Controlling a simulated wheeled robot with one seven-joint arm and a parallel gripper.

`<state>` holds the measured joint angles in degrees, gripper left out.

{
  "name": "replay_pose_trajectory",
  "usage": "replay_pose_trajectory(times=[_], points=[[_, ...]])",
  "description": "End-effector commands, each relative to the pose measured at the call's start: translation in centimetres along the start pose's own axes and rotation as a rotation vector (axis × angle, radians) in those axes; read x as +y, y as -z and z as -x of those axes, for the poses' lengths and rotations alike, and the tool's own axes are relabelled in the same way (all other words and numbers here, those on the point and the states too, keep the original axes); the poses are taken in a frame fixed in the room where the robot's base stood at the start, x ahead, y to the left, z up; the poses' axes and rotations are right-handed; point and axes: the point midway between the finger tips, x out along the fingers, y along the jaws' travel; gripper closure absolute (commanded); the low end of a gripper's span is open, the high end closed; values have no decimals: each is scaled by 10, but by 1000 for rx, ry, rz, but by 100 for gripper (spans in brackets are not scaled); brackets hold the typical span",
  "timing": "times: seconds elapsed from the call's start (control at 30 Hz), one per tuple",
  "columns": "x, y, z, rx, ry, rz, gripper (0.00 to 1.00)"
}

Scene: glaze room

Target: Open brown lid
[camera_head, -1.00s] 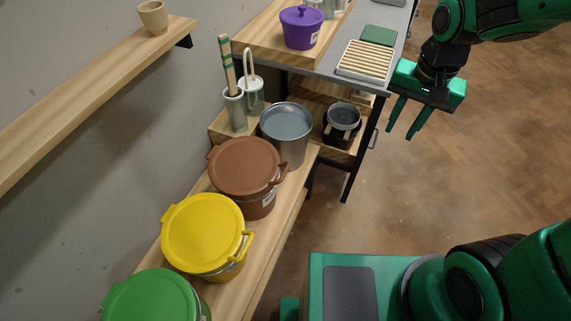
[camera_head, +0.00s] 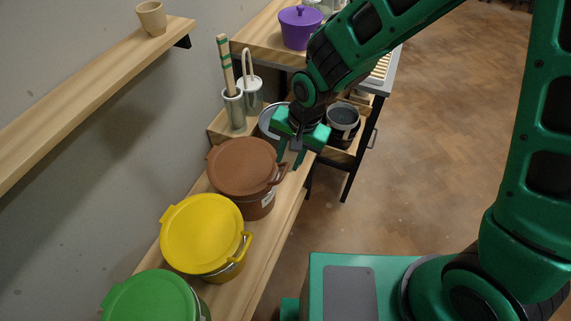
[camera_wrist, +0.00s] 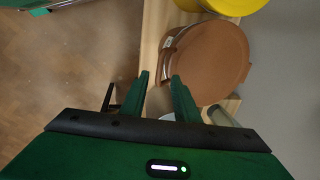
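The brown lid (camera_head: 242,163) lies flat and closed on its bucket on the wooden bench, with a handle tab (camera_head: 279,174) on its right side. The lid also shows in the wrist view (camera_wrist: 215,65), beyond and to the right of my fingers. My gripper (camera_head: 289,163) is just right of the lid, near its handle tab; I cannot tell from the head view whether they touch. In the wrist view my gripper (camera_wrist: 160,78) has its two fingers apart with nothing held between them.
A yellow-lidded bucket (camera_head: 201,232) and a green-lidded bucket (camera_head: 150,299) stand nearer on the bench. An open metal bucket (camera_head: 268,122) behind the brown one is partly hidden by my gripper. A dark pail (camera_head: 342,122) stands to its right. A wall shelf (camera_head: 90,85) runs along the left.

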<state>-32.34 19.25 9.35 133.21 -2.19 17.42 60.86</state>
Motion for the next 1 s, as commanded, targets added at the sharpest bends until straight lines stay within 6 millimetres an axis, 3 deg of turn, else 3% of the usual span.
replay_pose_trajectory(times=[0.1, 0.3, 0.73, 0.87, 1.0], points=[[1, -1, -18, -3, -3, 1, 72], [0, 0, -37, -1, -2, 1, 72], [0, 0, -44, 0, -1, 0, 72], [0, 0, -44, 0, -1, 0, 100], [-3, -1, -44, 1, 0, 0, 100]])
